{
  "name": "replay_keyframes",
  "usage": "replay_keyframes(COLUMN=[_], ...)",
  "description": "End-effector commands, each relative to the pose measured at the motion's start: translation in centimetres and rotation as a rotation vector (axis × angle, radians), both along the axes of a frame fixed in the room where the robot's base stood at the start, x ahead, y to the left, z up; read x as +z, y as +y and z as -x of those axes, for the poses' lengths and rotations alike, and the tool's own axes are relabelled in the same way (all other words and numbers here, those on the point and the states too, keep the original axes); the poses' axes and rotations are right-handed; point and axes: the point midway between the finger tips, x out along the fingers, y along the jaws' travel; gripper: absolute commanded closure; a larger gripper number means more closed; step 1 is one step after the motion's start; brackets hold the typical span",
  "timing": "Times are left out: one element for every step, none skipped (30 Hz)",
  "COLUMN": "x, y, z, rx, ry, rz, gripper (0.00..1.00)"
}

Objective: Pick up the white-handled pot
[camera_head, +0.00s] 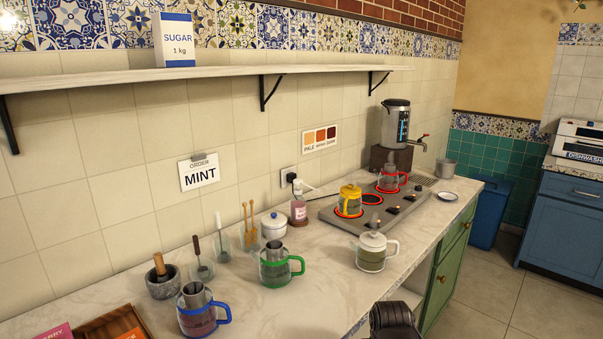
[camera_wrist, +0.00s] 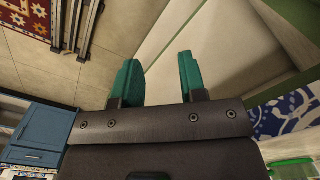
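The white-handled pot (camera_head: 371,252) stands upright on the counter in the head view, in front of the hob. It is clear glass with a white lid and a white handle on its right side. My gripper's fingertips do not show in the head view. In the wrist view my gripper (camera_wrist: 158,78) has two teal fingers set apart with nothing between them. The pot is not in the wrist view.
A green-handled pot (camera_head: 277,266) and a blue-handled pot (camera_head: 199,312) stand left on the counter. A yellow pot (camera_head: 350,201) and a red-handled pot (camera_head: 389,178) sit on the hob (camera_head: 372,216). Bare counter (camera_head: 325,290) lies between the green-handled and white-handled pots.

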Motion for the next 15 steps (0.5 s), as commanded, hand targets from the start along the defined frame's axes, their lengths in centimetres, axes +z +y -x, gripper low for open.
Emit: replay_keyframes(x=[4.2,5.5,7.1,8.3,9.5,10.8,11.7,12.3,12.9,13.1,13.1,13.1,12.9,12.8,12.6], y=[0.0,0.0,0.0,0.0,0.0,0.0,-0.1,-0.1,-0.1,-0.1,-0.1,-0.1,-0.1,-0.1,-0.1], z=[0.0,0.0,0.0,0.0,0.0,0.0,0.0,0.0,0.0,0.0,0.0,0.0,0.0,0.0,-0.1], rx=[0.000,0.000,0.000,0.000,0.000,0.000,0.000,0.000,0.000,0.000,0.000,0.000,0.000,0.000,0.000], ry=[0.000,0.000,0.000,0.000,0.000,0.000,0.000,0.000,0.000,0.000,0.000,0.000,0.000,0.000,0.000], rz=[0.000,0.000,-0.001,-0.001,-0.001,-0.001,-0.001,-0.001,-0.001,-0.001,-0.001,-0.001,-0.001,-0.001,-0.001], gripper=[0.62,0.62,0.62,0.62,0.62,0.62,0.62,0.62,0.62,0.62,0.62,0.62,0.62,0.60,0.56])
